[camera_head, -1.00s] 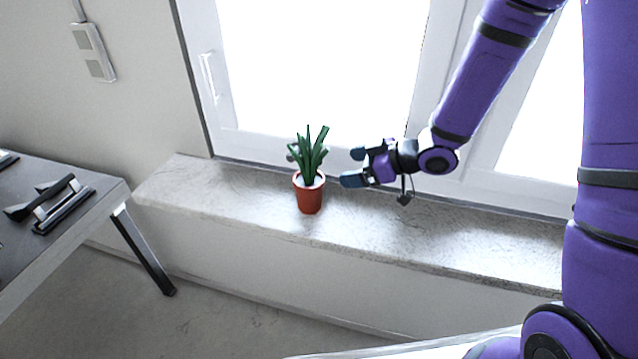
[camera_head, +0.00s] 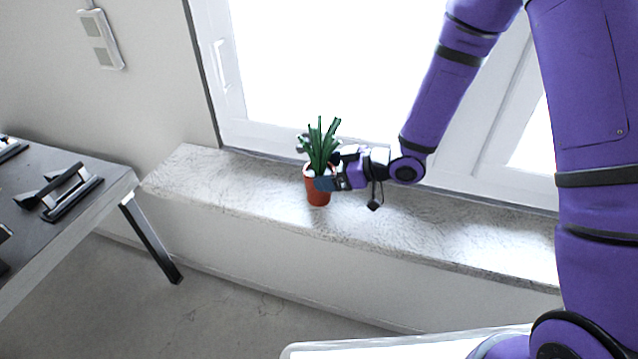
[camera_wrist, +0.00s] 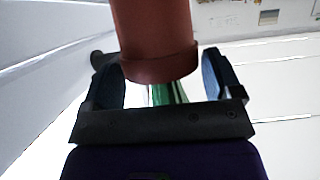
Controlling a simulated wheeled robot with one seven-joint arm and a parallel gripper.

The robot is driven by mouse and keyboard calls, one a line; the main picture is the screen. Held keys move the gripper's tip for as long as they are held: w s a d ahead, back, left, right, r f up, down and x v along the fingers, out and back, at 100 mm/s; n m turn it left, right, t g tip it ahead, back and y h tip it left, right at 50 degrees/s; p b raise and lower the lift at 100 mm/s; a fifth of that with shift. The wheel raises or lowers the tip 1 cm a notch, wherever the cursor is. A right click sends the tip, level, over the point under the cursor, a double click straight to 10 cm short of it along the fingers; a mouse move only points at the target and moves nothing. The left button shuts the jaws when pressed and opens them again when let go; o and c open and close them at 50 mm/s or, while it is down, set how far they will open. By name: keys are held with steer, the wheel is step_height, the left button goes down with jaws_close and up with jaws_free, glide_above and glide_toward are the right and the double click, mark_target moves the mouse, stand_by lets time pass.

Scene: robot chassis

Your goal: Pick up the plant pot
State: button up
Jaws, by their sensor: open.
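The plant pot (camera_head: 317,192) is a small terracotta-red pot with a green, long-leaved plant (camera_head: 321,143). It stands upright on the marble-look window sill. My gripper (camera_head: 328,172) is at the pot's upper right side, and its near finger covers part of the rim. In the wrist view, the pot (camera_wrist: 155,35) shows upside down, with its rim between the two open fingers of my gripper (camera_wrist: 165,80). Most of the leaves are hidden behind the gripper body there.
The sill (camera_head: 430,235) is otherwise clear on both sides of the pot. The window (camera_head: 330,70) stands close behind. A grey table (camera_head: 95,205) with black-handled items (camera_head: 70,192) is at the left. A white surface (camera_head: 400,345) shows at the bottom.

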steer(key=shift+x, duration=1.35)
steer(key=shift+c, duration=0.4)
steer(key=c, duration=0.7)
steer(key=shift+r, duration=0.1)
